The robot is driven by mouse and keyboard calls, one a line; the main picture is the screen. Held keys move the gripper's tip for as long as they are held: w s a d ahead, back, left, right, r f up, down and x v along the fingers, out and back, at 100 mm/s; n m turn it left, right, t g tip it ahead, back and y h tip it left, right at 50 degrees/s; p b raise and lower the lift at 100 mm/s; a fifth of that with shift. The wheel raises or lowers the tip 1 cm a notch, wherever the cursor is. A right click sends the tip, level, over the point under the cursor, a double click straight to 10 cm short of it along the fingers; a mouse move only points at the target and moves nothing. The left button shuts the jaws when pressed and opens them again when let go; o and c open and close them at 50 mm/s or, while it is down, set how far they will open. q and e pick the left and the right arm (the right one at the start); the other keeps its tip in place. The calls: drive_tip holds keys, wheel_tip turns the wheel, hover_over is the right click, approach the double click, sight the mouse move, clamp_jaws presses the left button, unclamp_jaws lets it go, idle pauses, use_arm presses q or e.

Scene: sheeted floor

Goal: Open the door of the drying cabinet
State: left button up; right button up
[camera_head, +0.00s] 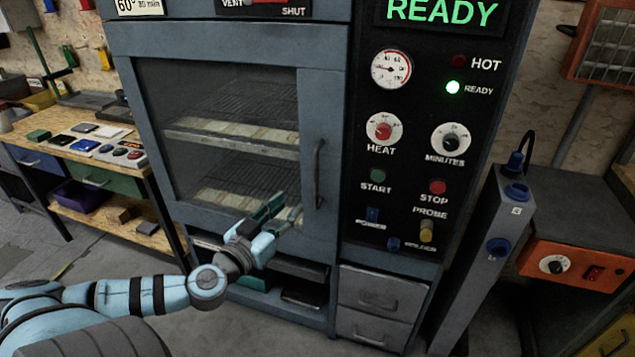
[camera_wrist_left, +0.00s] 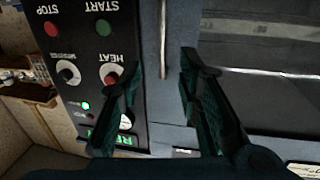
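The drying cabinet (camera_head: 232,32) stands in front of me with its windowed door (camera_head: 146,110) shut. Through the glass I see racks with pale boards. The dark vertical handle (camera_head: 319,173) is on the door's right side. My left gripper (camera_head: 284,209) is open, in front of the lower right part of the door, left of the handle's lower end in the head view. In the left wrist view the handle (camera_wrist_left: 163,40) lies between the open fingers (camera_wrist_left: 159,64), beyond their tips, apart from them. My right gripper is not in view.
A control panel (camera_head: 410,155) with knobs, buttons and a lit READY sign is right of the door. Drawers (camera_head: 380,290) sit below it. A workbench (camera_head: 75,150) with small items stands left. A grey post (camera_head: 490,240) and an orange unit (camera_head: 570,262) stand right.

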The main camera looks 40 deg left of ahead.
use_arm(q)
drive_tip(key=b, duration=0.3)
approach(315, 179)
drive_tip(key=w, duration=0.5)
drive_tip(key=w+a, duration=0.1)
drive_tip(key=w, duration=0.4)
drive_tip(key=shift+w+a+p, duration=0.3)
drive_tip(key=shift+p, duration=0.1)
clamp_jaws()
